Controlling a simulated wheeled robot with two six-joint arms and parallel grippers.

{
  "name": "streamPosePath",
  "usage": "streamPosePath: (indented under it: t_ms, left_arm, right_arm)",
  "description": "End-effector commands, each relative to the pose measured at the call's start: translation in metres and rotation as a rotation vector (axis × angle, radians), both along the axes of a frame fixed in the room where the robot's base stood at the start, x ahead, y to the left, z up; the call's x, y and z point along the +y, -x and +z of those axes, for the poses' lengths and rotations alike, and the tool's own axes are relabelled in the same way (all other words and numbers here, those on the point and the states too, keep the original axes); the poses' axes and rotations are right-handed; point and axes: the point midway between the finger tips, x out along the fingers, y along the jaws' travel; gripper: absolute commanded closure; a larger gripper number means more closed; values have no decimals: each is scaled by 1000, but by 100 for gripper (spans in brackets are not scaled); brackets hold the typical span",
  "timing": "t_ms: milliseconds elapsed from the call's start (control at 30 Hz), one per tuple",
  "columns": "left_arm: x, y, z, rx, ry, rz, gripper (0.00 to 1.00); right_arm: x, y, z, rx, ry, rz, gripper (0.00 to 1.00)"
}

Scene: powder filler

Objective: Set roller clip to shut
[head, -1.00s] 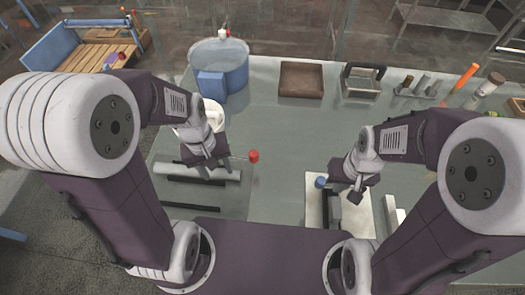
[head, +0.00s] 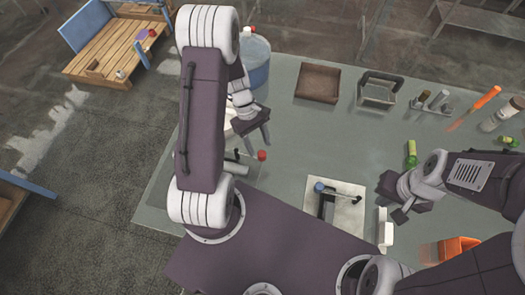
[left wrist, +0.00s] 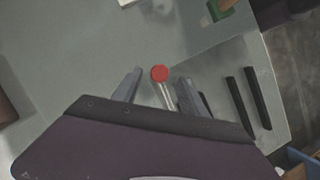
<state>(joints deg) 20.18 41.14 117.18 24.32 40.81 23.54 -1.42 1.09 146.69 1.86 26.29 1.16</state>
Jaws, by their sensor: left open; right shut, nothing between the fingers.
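A red-knobbed lever with a thin metal rod (head: 262,155) stands at the table's left part; its red knob also shows in the left wrist view (left wrist: 160,73). A blue-knobbed lever (head: 319,187) with a dark arm sits on a pale plate (head: 347,213). I cannot tell which lever belongs to the roller clip. My left gripper (head: 256,142) is open above and near the red knob; in the left wrist view the knob appears between its fingertips, with no contact visible. My right gripper (head: 393,212) is shut and empty, right of the plate. My left arm hides part of the table's left side.
A brown tray (head: 318,83), a metal frame (head: 377,90) and a blue container (head: 257,68) stand at the back. Several bottles and tools, including a green bottle (head: 411,153), are at the right. An orange bin (head: 460,248) is at the front right. The table's middle is clear.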

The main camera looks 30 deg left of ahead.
Motion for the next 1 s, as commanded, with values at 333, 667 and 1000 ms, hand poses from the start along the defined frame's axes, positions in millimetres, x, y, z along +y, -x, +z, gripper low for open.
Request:
streamPosePath:
  t_ms: [333,667,1000]
  left_arm:
    - [-16,8,-42,0,-1,-1,50]
    - [-16,7,-43,-2,-1,-2,78]
    - [-16,7,-43,-2,-1,-1,100]
  right_arm:
    - [0,0,7,0,0,0,100]
    - [0,0,7,0,0,0,100]
    - [0,0,7,0,0,0,100]
